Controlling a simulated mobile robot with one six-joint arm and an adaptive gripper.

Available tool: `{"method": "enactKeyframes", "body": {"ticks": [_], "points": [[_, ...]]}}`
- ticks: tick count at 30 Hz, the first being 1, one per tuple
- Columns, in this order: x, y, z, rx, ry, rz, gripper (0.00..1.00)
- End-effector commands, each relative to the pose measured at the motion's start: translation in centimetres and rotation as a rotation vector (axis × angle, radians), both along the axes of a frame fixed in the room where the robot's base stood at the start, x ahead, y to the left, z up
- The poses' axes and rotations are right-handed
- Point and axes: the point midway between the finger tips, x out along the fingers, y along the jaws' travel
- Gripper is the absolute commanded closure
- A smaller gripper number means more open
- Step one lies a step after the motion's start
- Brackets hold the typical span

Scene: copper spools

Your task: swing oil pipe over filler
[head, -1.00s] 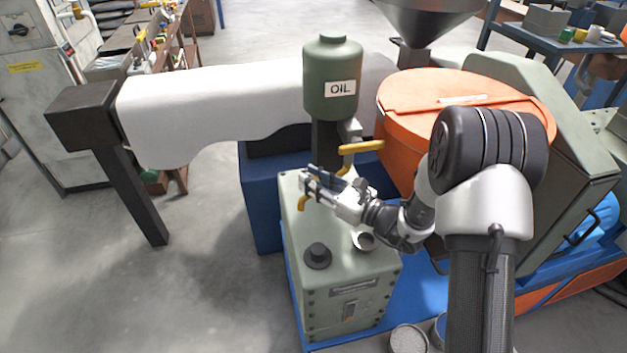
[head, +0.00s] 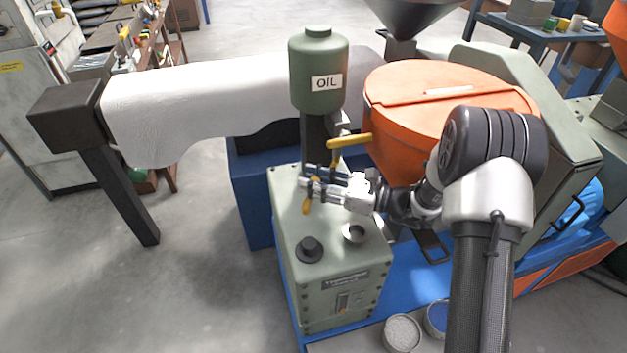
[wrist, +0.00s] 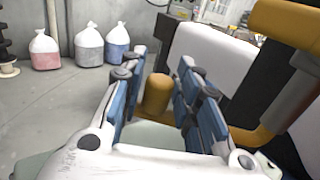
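The ochre oil pipe (head: 306,207) hangs below the green OIL tank (head: 318,66), left of and behind the filler. Its yellow lever (head: 350,141) sticks out under the tank. My gripper (head: 308,190) reaches the pipe from the right and hides part of it. In the wrist view the rounded pipe end (wrist: 157,94) stands between the two blue fingers (wrist: 160,90), with a gap showing on each side. The fingers are apart. The filler, an open metal cup (head: 355,233), is on top of the green box (head: 291,269), below my wrist.
A black cap (head: 310,249) sits on the green box, left of the filler. The orange drum (head: 445,95) is close behind my arm. A white-covered beam (head: 200,105) runs left behind the tank. Open floor (head: 200,270) lies left of the box.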

Motion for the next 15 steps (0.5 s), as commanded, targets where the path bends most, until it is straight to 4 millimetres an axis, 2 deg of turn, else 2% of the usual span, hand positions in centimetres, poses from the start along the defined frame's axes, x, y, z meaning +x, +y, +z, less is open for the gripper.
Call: {"method": "enactKeyframes", "body": {"ticks": [4,15], "points": [[-0.01,0.01,-0.02,0.0,0.0,0.0,0.58],[-0.13,-0.41,-0.04,-0.001,0.0,-0.002,0.58]]}}
